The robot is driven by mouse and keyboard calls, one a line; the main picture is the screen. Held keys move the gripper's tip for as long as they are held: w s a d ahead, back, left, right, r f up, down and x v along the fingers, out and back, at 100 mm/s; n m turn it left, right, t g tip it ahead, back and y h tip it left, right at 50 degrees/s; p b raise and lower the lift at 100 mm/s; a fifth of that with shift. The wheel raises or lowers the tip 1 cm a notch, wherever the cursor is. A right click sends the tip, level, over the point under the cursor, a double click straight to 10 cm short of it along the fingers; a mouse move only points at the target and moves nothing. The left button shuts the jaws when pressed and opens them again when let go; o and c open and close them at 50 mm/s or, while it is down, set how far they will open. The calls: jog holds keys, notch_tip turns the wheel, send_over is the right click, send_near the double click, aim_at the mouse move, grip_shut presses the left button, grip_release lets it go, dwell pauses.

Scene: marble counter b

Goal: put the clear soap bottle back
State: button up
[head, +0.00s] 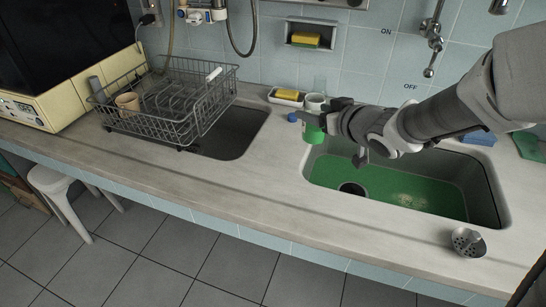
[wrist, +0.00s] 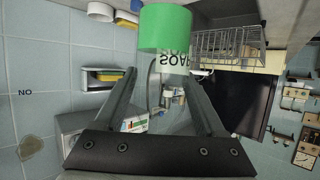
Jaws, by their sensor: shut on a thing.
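The clear soap bottle (wrist: 165,28) holds green liquid and has "SOAP" lettering on its side. In the head view its green part (head: 313,134) shows just below my gripper (head: 310,114), at the back left edge of the green-bottomed sink. My gripper is shut on the bottle; in the wrist view its two fingers (wrist: 163,80) lie on either side of the clear part. The arm and fingers hide much of the bottle in the head view. I cannot tell whether its base touches the counter.
A white cup (head: 315,101) and a tray with a yellow sponge (head: 287,95) stand behind my gripper. A small blue item (head: 292,117) lies to the left. The sink (head: 405,187) opens below the arm.

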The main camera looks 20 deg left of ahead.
jog(key=shift+s+a+f+b, duration=0.1)
jog(key=shift+a+f+b, duration=2.3)
jog(key=shift+a+f, duration=0.4)
jog(key=shift+s+a+f+b, duration=0.1)
jog(key=shift+a+f+b, duration=2.4)
jog(key=shift+a, duration=0.5)
jog(key=shift+f, duration=0.1)
jog(key=shift+f, duration=0.25)
jog(key=o, duration=1.5)
jog(key=shift+r, duration=0.15)
